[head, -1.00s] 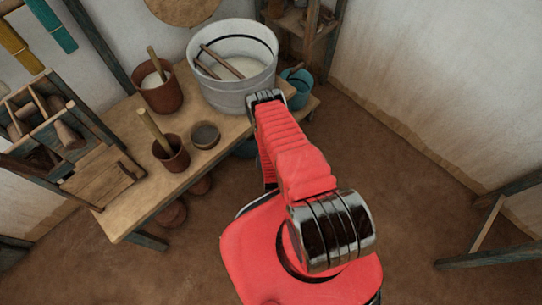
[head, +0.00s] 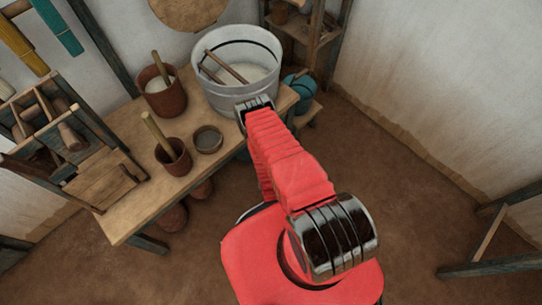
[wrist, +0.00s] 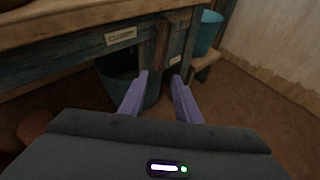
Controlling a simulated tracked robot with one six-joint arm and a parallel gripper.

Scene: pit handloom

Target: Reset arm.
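My gripper (wrist: 160,98) shows in the wrist view as two purple fingers, spread apart with nothing between them. It points toward a dark bucket (wrist: 120,80) that stands on the floor under the bench. In the head view my red arm reaches toward the bench, and the gripper itself is hidden behind the arm.
A wooden bench (head: 135,215) carries a large pale tub (head: 235,95) with sticks, brown pots (head: 173,158), a small bowl (head: 207,139) and a wooden rack (head: 105,180). A teal bucket (head: 300,90) stands right of the tub. Floor on the right is clear up to a wooden frame (head: 490,262).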

